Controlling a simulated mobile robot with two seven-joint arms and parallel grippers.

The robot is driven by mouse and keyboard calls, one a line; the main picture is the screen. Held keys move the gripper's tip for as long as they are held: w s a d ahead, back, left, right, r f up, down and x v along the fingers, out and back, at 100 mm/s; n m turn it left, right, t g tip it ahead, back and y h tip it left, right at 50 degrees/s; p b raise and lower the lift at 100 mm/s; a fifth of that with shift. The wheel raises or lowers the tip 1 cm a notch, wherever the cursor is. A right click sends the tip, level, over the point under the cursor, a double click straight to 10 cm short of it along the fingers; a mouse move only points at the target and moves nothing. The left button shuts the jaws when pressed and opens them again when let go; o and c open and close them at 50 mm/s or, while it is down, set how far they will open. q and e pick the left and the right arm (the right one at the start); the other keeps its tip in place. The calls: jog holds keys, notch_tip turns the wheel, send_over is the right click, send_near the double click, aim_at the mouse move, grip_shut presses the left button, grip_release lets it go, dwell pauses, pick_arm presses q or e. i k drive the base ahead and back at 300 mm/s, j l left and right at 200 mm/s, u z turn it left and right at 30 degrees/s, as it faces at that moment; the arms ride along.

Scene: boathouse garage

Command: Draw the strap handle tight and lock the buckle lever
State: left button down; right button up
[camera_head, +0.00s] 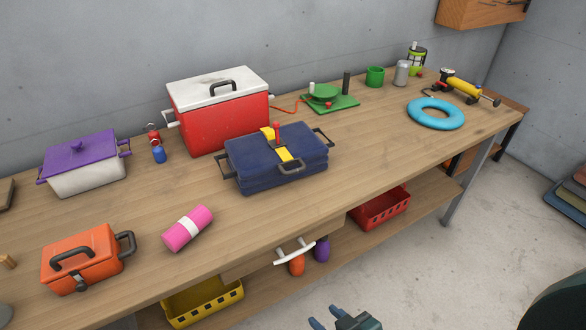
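A dark blue folded bundle (255,160) lies on the wooden workbench, with a yellow strap (284,154) across its middle. A red lever (278,132) stands upright on the strap on top of the bundle. A dark strap handle (291,168) shows at the front edge, at the strap's near end. Dark side handles stick out at the bundle's left and right ends. My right gripper (329,319) is at the bottom edge, low in front of the bench and well away from the bundle. Its two bluish fingers are apart with nothing between them. My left gripper is not in view.
A red cooler (222,124) with a white lid stands close behind the bundle. A pink roll (187,228) and an orange box (85,259) lie to the left. A blue ring (436,113) lies at the right. A white handle (295,256) sticks out below the bench's front edge.

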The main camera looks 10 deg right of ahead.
aim_at(276, 126)
jog(key=i+l+u, duration=0.15)
jog(key=l, duration=0.25)
jog(key=i+l+u, duration=0.1)
jog(key=l, duration=0.3)
jog(key=i+l+u, duration=0.15)
jog(key=l, duration=0.25)
jog(key=l+u, duration=0.15)
jog(key=l, duration=0.3)
